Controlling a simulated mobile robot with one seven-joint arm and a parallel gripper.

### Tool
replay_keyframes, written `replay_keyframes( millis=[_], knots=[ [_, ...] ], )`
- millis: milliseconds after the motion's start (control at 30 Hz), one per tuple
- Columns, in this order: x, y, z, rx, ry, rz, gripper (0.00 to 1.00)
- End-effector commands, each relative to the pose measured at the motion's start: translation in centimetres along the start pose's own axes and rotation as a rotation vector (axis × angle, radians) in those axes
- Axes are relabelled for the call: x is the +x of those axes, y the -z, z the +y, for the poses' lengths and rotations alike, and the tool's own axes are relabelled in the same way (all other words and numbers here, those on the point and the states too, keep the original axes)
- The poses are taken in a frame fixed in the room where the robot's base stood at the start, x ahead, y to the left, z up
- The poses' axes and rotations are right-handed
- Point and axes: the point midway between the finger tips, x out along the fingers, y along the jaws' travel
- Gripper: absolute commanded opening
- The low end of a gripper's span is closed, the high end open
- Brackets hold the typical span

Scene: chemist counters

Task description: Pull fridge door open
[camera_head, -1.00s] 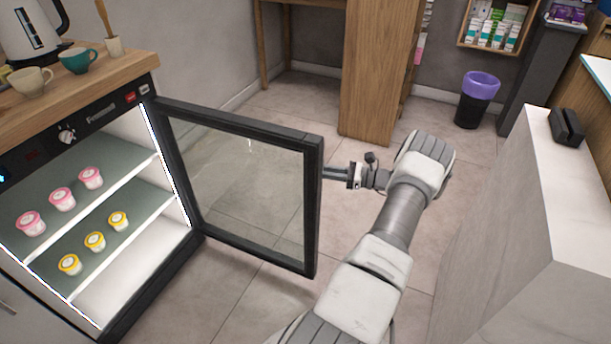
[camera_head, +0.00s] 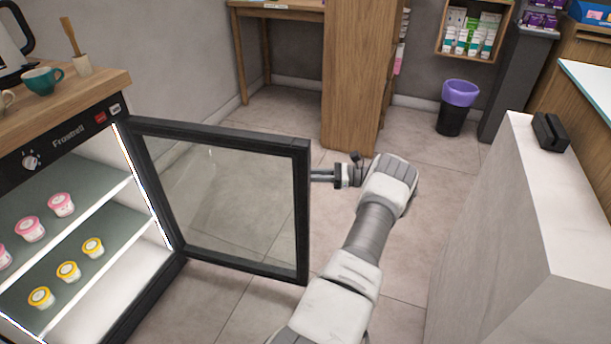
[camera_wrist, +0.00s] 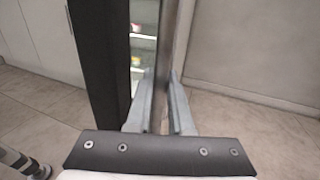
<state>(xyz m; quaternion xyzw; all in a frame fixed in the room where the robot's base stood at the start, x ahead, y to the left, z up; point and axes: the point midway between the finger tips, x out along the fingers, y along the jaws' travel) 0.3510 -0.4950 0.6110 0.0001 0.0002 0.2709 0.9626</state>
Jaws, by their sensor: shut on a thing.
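The small fridge (camera_head: 60,140) stands at the left with its lit interior showing. Its door (camera_head: 225,200), a glass pane in a black frame, stands wide open, swung out to the right from the hinge side by the body. My gripper (camera_head: 314,175) is at the outer edge of the door, near its upper part. In the wrist view my gripper (camera_wrist: 160,105) is shut on a thin upright part of the door, with the black frame (camera_wrist: 100,55) just to the left. The exact grip contact is partly hidden in the head view.
Pink cups (camera_head: 30,229) and yellow cups (camera_head: 67,271) sit on the fridge shelves. A white counter block (camera_head: 530,200) stands close on the right of my arm. A purple-lined bin (camera_head: 455,105) and wooden panel (camera_head: 352,80) are behind. Tiled floor between is clear.

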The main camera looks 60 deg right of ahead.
Motion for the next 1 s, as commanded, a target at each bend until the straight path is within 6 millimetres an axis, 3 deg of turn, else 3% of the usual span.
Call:
replay_keyframes(
  millis=[167,200,233,600,1000],
  knots=[
    [0.1,0.0,0.0,0.0,-0.001,-0.002,0.0],
    [0.1,0.0,0.0,0.0,-0.001,-0.002,0.27],
    [0.1,0.0,0.0,0.0,-0.001,-0.002,0.32],
    [-0.4,0.0,0.0,-0.001,0.001,0.0,0.32],
    [-5.8,0.1,0.0,-0.002,0.002,-0.001,0.32]
  ],
)
